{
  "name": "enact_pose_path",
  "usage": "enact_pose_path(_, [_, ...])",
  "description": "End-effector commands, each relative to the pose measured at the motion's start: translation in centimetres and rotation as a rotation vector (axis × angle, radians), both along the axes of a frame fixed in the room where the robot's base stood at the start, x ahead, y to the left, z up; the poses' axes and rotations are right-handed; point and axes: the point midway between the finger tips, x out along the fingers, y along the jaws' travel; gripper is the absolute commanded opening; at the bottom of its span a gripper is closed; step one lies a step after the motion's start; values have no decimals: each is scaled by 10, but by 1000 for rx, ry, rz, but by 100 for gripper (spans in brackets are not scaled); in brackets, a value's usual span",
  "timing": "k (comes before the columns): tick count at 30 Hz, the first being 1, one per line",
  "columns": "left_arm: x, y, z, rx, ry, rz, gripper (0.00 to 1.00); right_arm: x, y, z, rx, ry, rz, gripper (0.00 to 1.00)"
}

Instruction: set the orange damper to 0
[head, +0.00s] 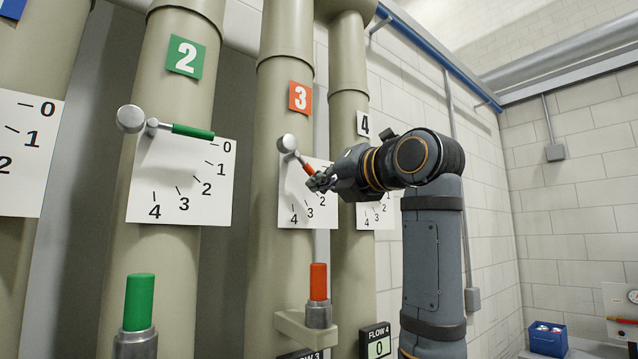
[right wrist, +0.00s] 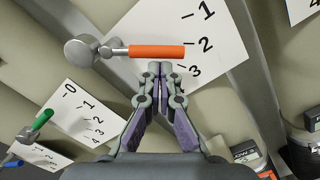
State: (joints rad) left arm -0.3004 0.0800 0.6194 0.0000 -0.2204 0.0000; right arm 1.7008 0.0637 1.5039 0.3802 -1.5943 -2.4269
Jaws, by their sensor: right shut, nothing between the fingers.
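The orange damper is a lever with an orange handle (head: 309,168) and a round grey counterweight (head: 288,142) on pipe 3. Its handle slants down and right in the head view. In the right wrist view the handle (right wrist: 157,51) points close to the 2 mark on its white dial (right wrist: 222,70). The dial's 0 and 1 are hidden in the head view. My left gripper is not in view.
The green damper (head: 192,131) on pipe 2 points near 0. An upright orange handle (head: 318,282) stands on a bracket below the orange dial. Pipe 4 with its dial (head: 378,212) is close behind my right wrist. A flow 4 display (head: 378,346) reads 0.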

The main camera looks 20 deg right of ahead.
Motion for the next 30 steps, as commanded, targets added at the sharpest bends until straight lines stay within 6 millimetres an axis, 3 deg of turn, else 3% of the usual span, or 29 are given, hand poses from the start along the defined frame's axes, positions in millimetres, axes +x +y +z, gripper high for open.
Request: enact_pose_path(30, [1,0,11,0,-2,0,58,4,-11,9,0,1,-2,0])
